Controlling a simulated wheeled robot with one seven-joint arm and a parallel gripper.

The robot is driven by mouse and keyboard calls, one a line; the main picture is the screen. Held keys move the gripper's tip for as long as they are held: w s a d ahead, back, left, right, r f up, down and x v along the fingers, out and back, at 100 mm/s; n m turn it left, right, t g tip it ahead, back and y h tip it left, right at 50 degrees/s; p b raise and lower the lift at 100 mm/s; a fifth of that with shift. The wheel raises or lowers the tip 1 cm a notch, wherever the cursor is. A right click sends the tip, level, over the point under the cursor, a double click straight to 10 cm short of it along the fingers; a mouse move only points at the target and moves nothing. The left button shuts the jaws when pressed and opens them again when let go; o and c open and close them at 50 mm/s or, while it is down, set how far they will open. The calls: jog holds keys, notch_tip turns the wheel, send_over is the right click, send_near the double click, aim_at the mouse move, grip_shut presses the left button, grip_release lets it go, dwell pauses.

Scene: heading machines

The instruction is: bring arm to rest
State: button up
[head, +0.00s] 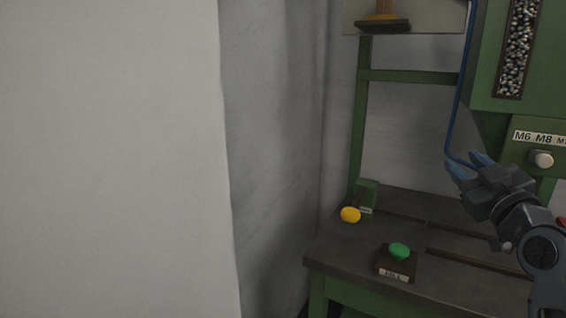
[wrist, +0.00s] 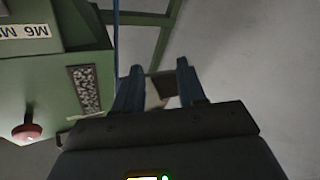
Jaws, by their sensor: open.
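My gripper (head: 468,166) is at the right of the head view, raised above the dark machine table (head: 335,248). Its two blue fingers are apart with nothing between them. In the wrist view the fingers (wrist: 160,80) point toward the green frame and the grey wall, and the gap between them is empty. My arm runs down to the lower right corner of the head view.
A green button on a dark labelled box (head: 397,265) and a yellow knob (head: 350,214) are on the table. The green machine (head: 480,85) with a window of metal parts stands at right. A blue hose (head: 461,90) hangs close to the fingers. A pale wall (head: 110,160) fills the left.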

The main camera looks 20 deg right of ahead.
jog(key=s+a+f+m+g+y, duration=0.1)
jog(key=s+a+f+m, duration=0.1)
jog(key=s+a+f, duration=0.65)
jog(key=s+a+f+m+g+y, duration=0.1)
jog(key=s+a+f, duration=0.5)
jog(key=a+f, duration=0.6)
jog(key=s+a+g+y, duration=0.1)
jog(key=s+a, duration=0.3)
jog(key=s, duration=0.7)
jog(key=s+a+f+n+g+y, duration=0.1)
jog(key=s+a+y, duration=0.3)
jog(key=s, duration=0.7)
jog(key=shift+f+n, duration=0.15)
jog(key=shift+n, duration=0.15)
